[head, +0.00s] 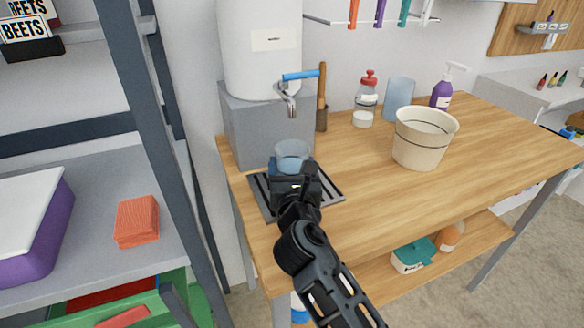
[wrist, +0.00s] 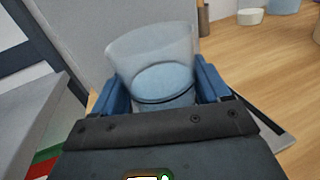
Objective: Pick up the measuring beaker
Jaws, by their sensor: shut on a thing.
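The measuring beaker (head: 293,153) is a clear, bluish, see-through cup. In the head view it is at the dark slatted drip tray (head: 334,203), below and in front of the tap. My gripper (head: 291,167) is shut on the beaker, with a blue finger on each side of it. In the wrist view the beaker (wrist: 152,62) stands between the two blue fingers, its wide rim tilted in the picture. Its lower part is hidden behind my gripper, so I cannot tell whether its base touches the tray.
A white water dispenser (head: 260,60) with a blue-handled tap (head: 290,90) stands on a grey block (head: 248,125) behind the beaker. A cream bucket (head: 422,138), a red-topped bottle (head: 366,100) and a blue cup (head: 398,98) stand to the right. The wooden table's front middle is clear.

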